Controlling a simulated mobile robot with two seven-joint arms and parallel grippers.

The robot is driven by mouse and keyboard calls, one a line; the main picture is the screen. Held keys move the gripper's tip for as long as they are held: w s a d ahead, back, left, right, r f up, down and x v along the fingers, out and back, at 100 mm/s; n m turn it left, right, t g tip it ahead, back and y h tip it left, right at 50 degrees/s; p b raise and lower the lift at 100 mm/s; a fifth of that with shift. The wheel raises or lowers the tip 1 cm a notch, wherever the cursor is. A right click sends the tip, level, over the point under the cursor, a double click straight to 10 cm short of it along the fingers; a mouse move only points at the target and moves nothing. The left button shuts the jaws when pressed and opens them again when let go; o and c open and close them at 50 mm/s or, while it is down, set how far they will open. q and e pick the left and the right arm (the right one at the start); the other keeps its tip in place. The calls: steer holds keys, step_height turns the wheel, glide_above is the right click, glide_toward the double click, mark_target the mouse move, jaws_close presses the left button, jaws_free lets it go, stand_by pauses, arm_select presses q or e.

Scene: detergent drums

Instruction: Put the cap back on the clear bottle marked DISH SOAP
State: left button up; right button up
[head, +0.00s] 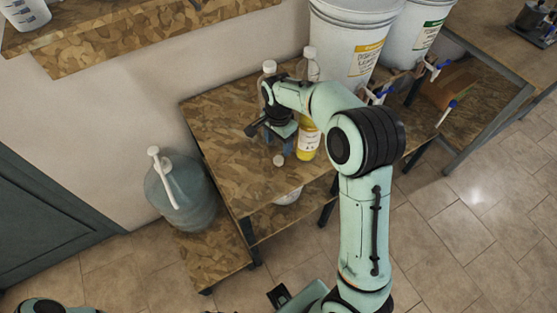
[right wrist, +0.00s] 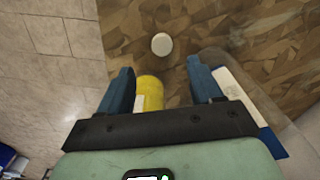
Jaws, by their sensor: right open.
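A small white cap (head: 279,160) lies on the table near its front edge. It also shows as a pale disc in the right wrist view (right wrist: 162,44), ahead of the fingers. My right gripper (head: 281,147) is open and empty above the table, just behind the cap in the head view. A clear bottle with a blue and white label (right wrist: 240,95) is beside the right finger in the wrist view; its pale top (head: 269,67) shows behind my wrist. A bottle with yellow contents (head: 307,143) stands right of the gripper. The label wording is not legible. My left gripper is out of view.
The wooden table (head: 222,140) is bare at the left. Large white drums (head: 350,30) with blue-handled taps stand at the back right. A big clear jug (head: 182,195) stands on a lower board at the left. The table's front edge is close to the cap.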

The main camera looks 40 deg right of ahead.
mark_target(278, 160)
steer(key=shift+f, duration=1.8)
step_height(278, 160, down, 5)
steer(key=shift+w+f, duration=0.1)
steer(key=shift+w, duration=0.05)
steer(key=c, duration=1.1)
